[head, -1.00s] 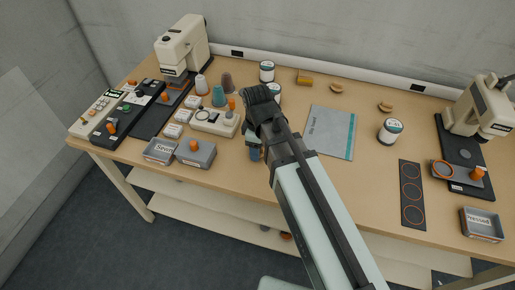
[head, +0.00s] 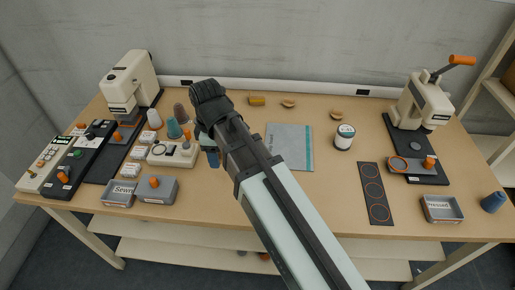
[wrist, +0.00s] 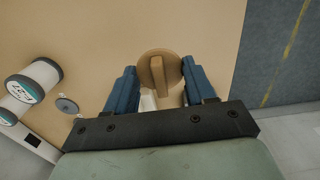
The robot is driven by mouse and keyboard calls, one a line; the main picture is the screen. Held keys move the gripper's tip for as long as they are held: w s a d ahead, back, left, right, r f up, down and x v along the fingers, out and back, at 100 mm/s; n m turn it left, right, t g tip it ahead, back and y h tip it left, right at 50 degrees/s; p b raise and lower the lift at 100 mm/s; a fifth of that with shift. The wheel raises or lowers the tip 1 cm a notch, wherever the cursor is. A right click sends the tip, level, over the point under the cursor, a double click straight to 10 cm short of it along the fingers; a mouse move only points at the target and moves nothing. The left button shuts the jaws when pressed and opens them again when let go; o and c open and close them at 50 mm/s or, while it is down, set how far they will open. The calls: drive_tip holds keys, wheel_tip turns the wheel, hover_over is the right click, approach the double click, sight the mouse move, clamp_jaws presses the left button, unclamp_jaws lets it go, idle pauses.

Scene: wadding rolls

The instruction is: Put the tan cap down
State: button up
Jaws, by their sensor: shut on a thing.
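In the wrist view, a round tan cap (wrist: 175,70) with a raised bar across its top lies between the two blue fingers of my gripper (wrist: 160,88). The fingers stand at either side of it, and my gripper is shut on it. In the head view, my gripper (head: 211,150) is over the table just right of the pale control box, and my arm hides the held cap. Two other tan caps lie at the back of the table, one left (head: 289,103) and one right (head: 336,115). The height of the held cap above the table is unclear.
White spools (wrist: 35,82) and a small grey disc (wrist: 67,105) are left of my fingers in the wrist view. The control box (head: 174,153) and a teal cone (head: 174,128) stand close left in the head view. A grey-teal booklet (head: 289,147) lies right; bare tabletop surrounds it.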

drive_tip(key=w+d+m, duration=0.2)
drive_tip(key=w+d, duration=0.6)
drive_tip(key=d, duration=0.3)
drive_tip(key=w+d+m, duration=0.3)
drive_tip(key=w+d, duration=0.5)
drive_tip(key=d, duration=0.2)
drive_tip(key=n, duration=0.5)
approach(293, 137)
drive_tip(key=shift+a+f, duration=0.1)
drive_tip(key=shift+f, duration=2.85)
drive_tip(key=shift+f, duration=0.1)
drive_tip(key=o, duration=1)
wheel_tip(293, 137, up, 12)
drive_tip(key=shift+r, duration=0.1)
